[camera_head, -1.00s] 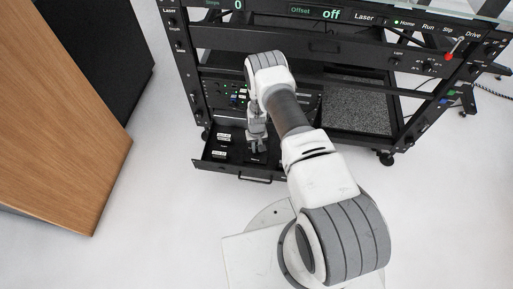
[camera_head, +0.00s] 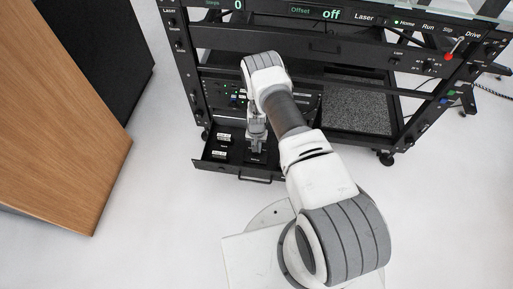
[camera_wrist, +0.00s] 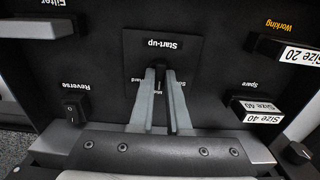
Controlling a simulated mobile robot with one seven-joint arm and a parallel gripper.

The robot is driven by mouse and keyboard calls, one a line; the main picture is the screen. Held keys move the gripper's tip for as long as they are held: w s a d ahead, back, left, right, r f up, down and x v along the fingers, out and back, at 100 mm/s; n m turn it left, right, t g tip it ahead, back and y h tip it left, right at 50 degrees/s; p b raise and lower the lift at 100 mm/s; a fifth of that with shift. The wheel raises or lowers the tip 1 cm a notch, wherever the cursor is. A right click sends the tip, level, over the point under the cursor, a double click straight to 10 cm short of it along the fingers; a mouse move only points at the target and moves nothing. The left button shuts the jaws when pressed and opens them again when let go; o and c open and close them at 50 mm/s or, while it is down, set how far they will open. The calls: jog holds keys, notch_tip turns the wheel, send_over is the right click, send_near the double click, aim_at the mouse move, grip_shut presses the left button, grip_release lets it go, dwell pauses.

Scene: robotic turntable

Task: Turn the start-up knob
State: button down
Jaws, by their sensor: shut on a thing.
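The start-up knob's black panel, labelled "Start-up" (camera_wrist: 163,46), shows in the middle of the wrist view. My gripper (camera_wrist: 160,72) reaches onto this panel from below in that view, its two grey fingers close together. The fingers are shut on the start-up knob, which they mostly hide. Part of the word "Standard" and other small labels show beside the fingertips. In the head view my gripper (camera_head: 256,146) points down into the open black drawer (camera_head: 225,171) low on the rack; the knob itself is too small to make out there.
Blocks labelled "Size 40" (camera_wrist: 260,108) and "Size 20" (camera_wrist: 290,50) stand at the right. In the head view, a wooden panel (camera_head: 55,120) stands left; the floor before the drawer is clear.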

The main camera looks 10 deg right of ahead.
jog(key=c, duration=0.9)
grip_release()
notch_tip(320, 180, up, 17)
jog(key=p, duration=0.6)
jog(key=shift+r, duration=0.2)
